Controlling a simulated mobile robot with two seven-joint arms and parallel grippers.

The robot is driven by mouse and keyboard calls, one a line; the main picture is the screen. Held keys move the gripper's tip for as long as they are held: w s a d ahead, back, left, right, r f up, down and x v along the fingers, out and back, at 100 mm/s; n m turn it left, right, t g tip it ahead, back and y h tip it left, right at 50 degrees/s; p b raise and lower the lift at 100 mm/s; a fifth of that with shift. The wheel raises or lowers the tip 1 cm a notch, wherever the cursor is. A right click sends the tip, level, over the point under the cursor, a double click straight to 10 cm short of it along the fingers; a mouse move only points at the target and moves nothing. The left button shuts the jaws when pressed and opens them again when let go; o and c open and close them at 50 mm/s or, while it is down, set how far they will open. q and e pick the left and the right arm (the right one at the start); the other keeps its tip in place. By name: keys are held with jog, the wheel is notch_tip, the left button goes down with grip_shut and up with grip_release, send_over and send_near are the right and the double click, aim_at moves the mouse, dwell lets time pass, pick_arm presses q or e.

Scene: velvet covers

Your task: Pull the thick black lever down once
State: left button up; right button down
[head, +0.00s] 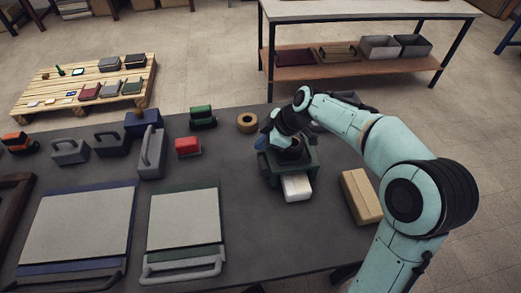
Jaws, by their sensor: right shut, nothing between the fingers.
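A green press-like device (314,168) stands on the dark table, with a white block (297,187) at its front. My right arm reaches in from the right, and its gripper (286,150) is shut and empty, pointing down at the top of the device. My wrist and gripper cover much of the device's top. I cannot clearly make out the thick black lever there, nor tell whether the gripper touches it. My left gripper is not in view.
A cardboard-coloured box (361,196) stands right of the device. A tape roll (247,123), a red block (188,147) and a green-black object (203,118) lie left. Two flat grey covers (184,217) (77,222) and several handled blocks fill the table's left. Bare table lies before the device.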

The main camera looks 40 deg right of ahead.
aim_at(266, 150)
jog(key=shift+s+a+f+b, duration=0.1)
jog(key=shift+s+f+b, duration=0.15)
jog(key=shift+f, duration=0.25)
jog(key=shift+s+f+b, duration=0.1)
jog(key=shift+f+b, duration=0.25)
jog(key=shift+f, duration=0.15)
jog(key=shift+s+a+f+b, duration=0.1)
jog(key=shift+s+f+b, duration=0.15)
jog(key=shift+f, duration=0.25)
dwell(0.4)
jog(key=shift+w+d+r+p, duration=0.15)
jog(key=shift+r+p, duration=0.2)
jog(key=shift+r, duration=0.2)
jog(key=shift+w+r+p, duration=0.1)
jog(key=shift+r+p, duration=0.2)
jog(key=shift+r, duration=0.4)
jog(key=shift+w+d+r+p, duration=0.15)
jog(key=shift+w+r+p, duration=0.15)
jog(key=shift+r+p, duration=0.45)
jog(key=shift+w+d+r+p, duration=0.15)
jog(key=shift+w+r+p, duration=0.25)
jog(key=shift+r, duration=0.55)
jog(key=shift+w+d+r+p, duration=0.15)
jog(key=shift+w+r+p, duration=0.05)
jog(key=shift+r+p, duration=0.6)
jog(key=shift+r, duration=0.1)
